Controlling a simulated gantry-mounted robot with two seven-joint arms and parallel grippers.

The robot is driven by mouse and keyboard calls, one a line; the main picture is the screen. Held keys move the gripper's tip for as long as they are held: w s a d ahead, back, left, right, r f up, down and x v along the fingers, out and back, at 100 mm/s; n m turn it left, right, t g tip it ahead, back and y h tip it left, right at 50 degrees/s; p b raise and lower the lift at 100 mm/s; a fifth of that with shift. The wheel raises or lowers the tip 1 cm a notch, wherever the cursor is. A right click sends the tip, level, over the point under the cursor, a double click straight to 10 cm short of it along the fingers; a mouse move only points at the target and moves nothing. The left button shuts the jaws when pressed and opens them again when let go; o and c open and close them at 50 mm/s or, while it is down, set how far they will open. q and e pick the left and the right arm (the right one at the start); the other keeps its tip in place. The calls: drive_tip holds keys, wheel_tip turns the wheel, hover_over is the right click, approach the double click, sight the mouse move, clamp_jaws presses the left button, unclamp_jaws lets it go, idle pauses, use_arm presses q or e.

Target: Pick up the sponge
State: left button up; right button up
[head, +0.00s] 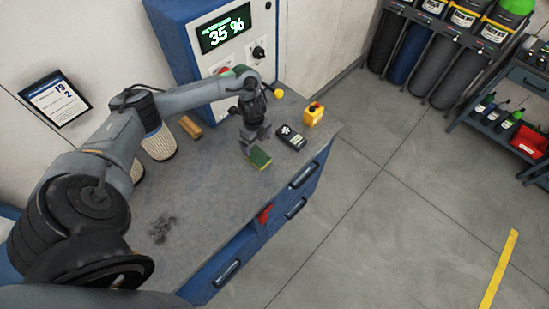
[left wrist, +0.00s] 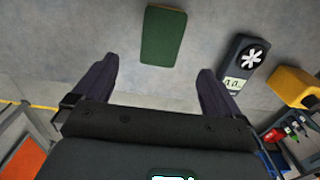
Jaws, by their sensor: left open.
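The sponge (head: 260,159), green on top with a yellow edge, lies flat on the grey workbench top (head: 205,185) near its front edge. In the left wrist view the sponge (left wrist: 163,36) shows its green face, ahead of and between the two fingers, apart from both. My left gripper (head: 254,147) is open and empty, above and just behind the sponge in the head view. In the left wrist view its dark fingers (left wrist: 155,75) are spread wide. My right gripper is not in view.
A dark handheld meter (head: 291,138) lies right of the sponge, with a yellow container (head: 313,115) beyond it. A wooden-handled brush (head: 190,127) and a pale filter cartridge (head: 159,143) are to the left. A blue cabinet (head: 200,50) stands behind. Dark debris (head: 162,229) marks the near bench.

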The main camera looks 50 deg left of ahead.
use_arm(q)
drive_tip(key=b, duration=0.2)
hover_over(258, 156)
wheel_tip(258, 156, down, 5)
drive_tip(key=shift+s+d, duration=0.1)
drive_tip(key=shift+d, duration=0.05)
drive_tip(key=shift+a+f, duration=0.15)
drive_tip(key=shift+f, duration=1.2)
drive_tip(key=shift+a+f, duration=0.15)
drive_tip(key=shift+f, duration=1.15)
drive_tip(key=c, duration=1.1)
